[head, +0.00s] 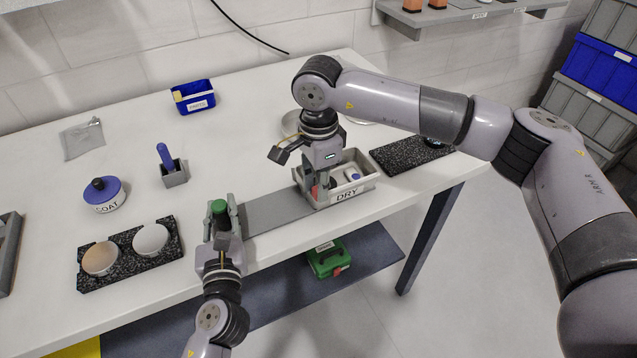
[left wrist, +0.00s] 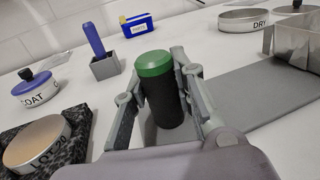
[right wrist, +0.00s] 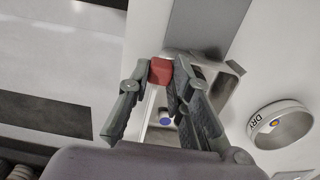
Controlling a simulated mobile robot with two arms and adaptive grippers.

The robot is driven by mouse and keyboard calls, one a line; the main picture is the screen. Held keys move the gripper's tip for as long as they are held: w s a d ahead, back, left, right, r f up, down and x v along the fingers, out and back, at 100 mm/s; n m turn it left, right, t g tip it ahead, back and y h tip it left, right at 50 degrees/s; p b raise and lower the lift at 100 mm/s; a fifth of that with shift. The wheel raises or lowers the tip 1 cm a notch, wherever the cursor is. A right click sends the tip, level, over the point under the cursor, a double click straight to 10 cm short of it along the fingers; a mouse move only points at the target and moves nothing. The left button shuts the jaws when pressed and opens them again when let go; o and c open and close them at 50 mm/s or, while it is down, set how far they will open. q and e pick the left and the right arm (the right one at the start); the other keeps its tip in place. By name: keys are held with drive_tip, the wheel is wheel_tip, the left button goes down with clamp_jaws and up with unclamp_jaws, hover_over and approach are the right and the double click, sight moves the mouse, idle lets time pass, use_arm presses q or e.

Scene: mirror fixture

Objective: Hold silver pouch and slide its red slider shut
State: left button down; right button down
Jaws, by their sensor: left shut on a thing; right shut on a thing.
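The silver pouch (head: 82,138) lies flat on the table at the back left in the head view, apart from both grippers. I cannot make out a red slider on it. My left gripper (head: 222,218) is shut on an upright black cylinder with a green cap (left wrist: 160,90), near the table's front edge. My right gripper (head: 318,188) points down at the grey tray (head: 368,183) and is shut on a small red block (right wrist: 161,71). The right wrist view shows this block between the fingertips. Whether the block belongs to another thing is hidden.
A grey mat (head: 275,214) lies between the grippers. A blue-lidded COAT pot (head: 103,194), a blue-handled tool in a grey holder (head: 174,172) and a blue bin (head: 193,97) stand behind the left gripper. A black speckled board (head: 130,252) carries two round pads. The back middle is clear.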

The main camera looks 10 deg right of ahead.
sight(374, 175)
drive_tip(key=w+d, duration=0.1)
drive_tip(key=d, duration=0.3)
drive_tip(key=w+d, duration=0.1)
drive_tip(key=d, duration=0.3)
drive_tip(key=w+d, duration=0.1)
drive_tip(key=d, duration=0.4)
drive_tip(key=shift+w, duration=0.3)
drive_tip(key=c, duration=1.4)
unclamp_jaws()
drive_tip(key=shift+c, duration=0.2)
wheel_tip(374, 175, up, 12)
